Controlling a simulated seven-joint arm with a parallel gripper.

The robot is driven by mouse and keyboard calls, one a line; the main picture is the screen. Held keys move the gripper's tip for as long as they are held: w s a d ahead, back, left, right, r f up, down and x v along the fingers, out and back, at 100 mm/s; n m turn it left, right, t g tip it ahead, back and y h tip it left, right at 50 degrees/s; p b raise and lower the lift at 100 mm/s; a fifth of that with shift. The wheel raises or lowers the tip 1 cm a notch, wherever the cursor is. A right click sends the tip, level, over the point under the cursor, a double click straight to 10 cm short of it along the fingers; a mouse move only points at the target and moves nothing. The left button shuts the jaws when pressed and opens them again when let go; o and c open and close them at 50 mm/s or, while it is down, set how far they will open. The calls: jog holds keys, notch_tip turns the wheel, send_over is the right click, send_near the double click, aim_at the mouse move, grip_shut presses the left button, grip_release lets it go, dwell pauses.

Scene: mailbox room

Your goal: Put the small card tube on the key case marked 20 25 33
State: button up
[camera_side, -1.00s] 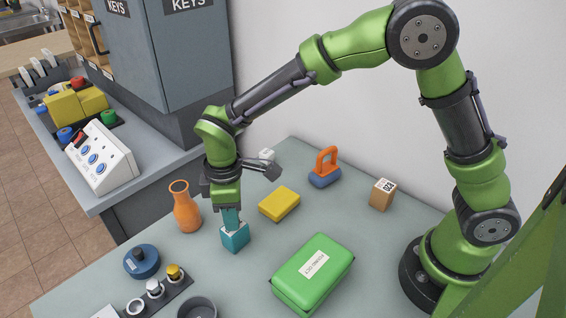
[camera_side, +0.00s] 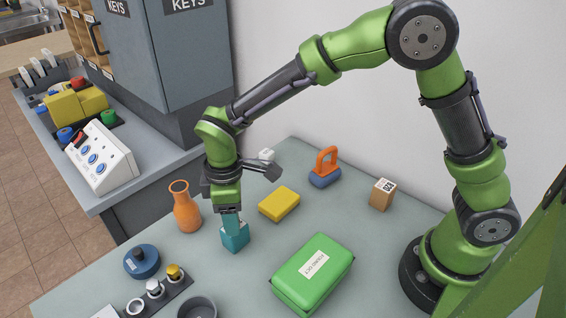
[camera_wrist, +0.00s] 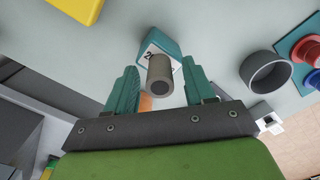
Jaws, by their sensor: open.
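The small card tube (camera_wrist: 159,72) is a grey-brown cylinder, seen end-on in the wrist view between my open fingers. The teal key case (camera_side: 235,238) stands on the table below my gripper. In the wrist view the key case (camera_wrist: 171,43) shows a white label with a partly covered number starting with 2. The tube appears to stand on the case's top, though its lower end is hidden. My gripper (camera_side: 231,219) points down over the case, and in the wrist view my gripper (camera_wrist: 158,88) has a finger on each side of the tube. The fingers hide the tube in the side view.
An orange vase (camera_side: 186,207) stands close on the left. A yellow block (camera_side: 279,204) and a green case (camera_side: 313,274) lie to the right. A blue round item (camera_side: 142,261), a stamp row (camera_side: 156,292) and a dark ring (camera_side: 197,309) are in front.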

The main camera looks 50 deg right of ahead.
notch_tip(320, 180, up, 12)
jog(key=f, duration=0.1)
jog(key=s+d+r+m+t+y, duration=0.25)
jog(key=s+d+r+m, duration=0.4)
jog(key=d, duration=0.45)
jog(key=s+d+m+t, duration=0.4)
jog(key=s+d+m, duration=0.2)
jog(key=s+m, duration=0.1)
jog(key=shift+s+d+t, duration=0.35)
jog(key=shift+s+d, duration=0.05)
jog(key=shift+s, duration=0.05)
